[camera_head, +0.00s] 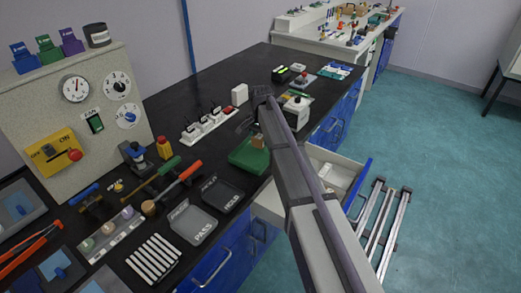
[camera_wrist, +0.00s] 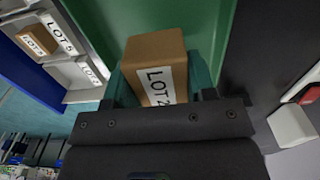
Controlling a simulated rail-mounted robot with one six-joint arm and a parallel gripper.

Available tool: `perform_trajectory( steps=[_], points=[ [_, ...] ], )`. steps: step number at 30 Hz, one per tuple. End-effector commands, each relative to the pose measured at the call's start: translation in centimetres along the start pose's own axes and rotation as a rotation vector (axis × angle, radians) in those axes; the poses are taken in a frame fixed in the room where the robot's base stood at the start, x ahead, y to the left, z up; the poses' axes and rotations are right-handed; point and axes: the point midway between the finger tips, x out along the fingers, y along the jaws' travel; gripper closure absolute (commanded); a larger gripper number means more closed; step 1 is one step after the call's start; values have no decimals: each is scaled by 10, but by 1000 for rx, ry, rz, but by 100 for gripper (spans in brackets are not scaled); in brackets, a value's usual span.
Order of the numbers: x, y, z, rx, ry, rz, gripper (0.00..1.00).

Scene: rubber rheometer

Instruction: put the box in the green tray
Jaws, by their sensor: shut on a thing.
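The box (camera_wrist: 155,62) is brown cardboard with a white label reading "LOT 2". In the wrist view it sits between the fingers of my gripper (camera_wrist: 158,84), which is shut on it. The green tray (camera_wrist: 218,32) surrounds the box in that view. In the head view, the green tray (camera_head: 243,161) lies on the black bench and the brown box (camera_head: 258,142) shows at its far right part, beside my arm. I cannot tell whether the box touches the tray floor. My arm partly hides the gripper there.
An open drawer (camera_head: 335,170) below the bench edge holds labelled compartments; another box (camera_wrist: 38,40) lies there. PASS (camera_head: 193,222) and HOLD (camera_head: 222,194) trays stand left of the green tray. A white socket strip (camera_head: 208,122) and a white device (camera_head: 296,110) are close by.

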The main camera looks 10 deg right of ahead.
Motion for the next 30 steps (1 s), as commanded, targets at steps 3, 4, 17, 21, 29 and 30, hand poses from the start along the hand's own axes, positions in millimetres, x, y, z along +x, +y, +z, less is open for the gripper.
perform_trajectory(
  steps=[3, 4, 17, 21, 29, 30],
  points=[
    [33, 0, 0, 0, 0, 0, 76],
    [35, 0, 0, 0, 0, 0, 76],
    [33, 0, 0, 0, 0, 0, 44],
    [33, 0, 0, 0, 0, 0, 31],
    [33, 0, 0, 0, 0, 0, 24],
    [32, 0, 0, 0, 0, 0, 24]
  ],
)
